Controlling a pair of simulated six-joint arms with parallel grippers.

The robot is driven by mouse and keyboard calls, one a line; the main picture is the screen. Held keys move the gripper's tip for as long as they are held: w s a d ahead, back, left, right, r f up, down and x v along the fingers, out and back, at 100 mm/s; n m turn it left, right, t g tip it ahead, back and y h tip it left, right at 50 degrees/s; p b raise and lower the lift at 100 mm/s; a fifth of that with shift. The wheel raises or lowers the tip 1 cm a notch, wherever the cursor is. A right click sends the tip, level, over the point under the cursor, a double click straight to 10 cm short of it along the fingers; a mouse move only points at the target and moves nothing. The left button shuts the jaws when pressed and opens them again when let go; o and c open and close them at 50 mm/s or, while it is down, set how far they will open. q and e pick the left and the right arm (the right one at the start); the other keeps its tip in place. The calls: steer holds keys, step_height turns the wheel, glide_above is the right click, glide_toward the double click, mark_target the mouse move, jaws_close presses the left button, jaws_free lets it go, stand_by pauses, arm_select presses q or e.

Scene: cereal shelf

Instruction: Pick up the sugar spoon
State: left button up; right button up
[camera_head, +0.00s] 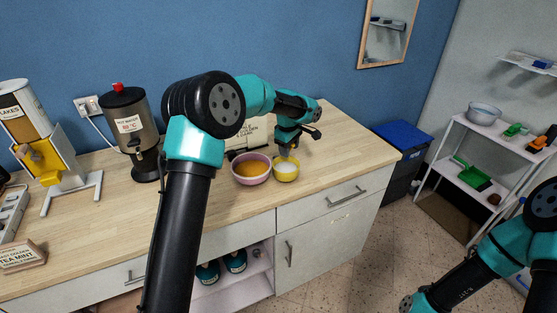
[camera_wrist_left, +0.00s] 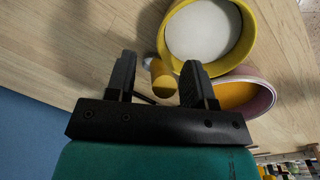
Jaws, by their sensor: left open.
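The yellow bowl (camera_head: 286,176) of white sugar stands on the wooden counter; it also shows in the left wrist view (camera_wrist_left: 249,42). My left gripper (camera_head: 286,152) points down just above it. In the left wrist view my left gripper (camera_wrist_left: 158,77) is open. A short yellow piece with a pale grey part (camera_wrist_left: 161,80), apparently the sugar spoon's handle seen nearly end-on, shows between the fingers beside the bowl's rim. I cannot tell whether the fingers touch it. The spoon is not clear in the head view. My right gripper is out of view.
A pink bowl with orange contents (camera_head: 251,173) stands close to the sugar bowl. A hot-water dispenser (camera_head: 128,125) and a flakes dispenser (camera_head: 30,125) stand further left. A pale box with writing (camera_head: 231,142) is behind the bowls. The counter's right end is clear.

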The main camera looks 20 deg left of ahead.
arm_select(q)
steer(key=shift+f, duration=0.35)
steer(key=shift+c, duration=0.2)
jaws_close()
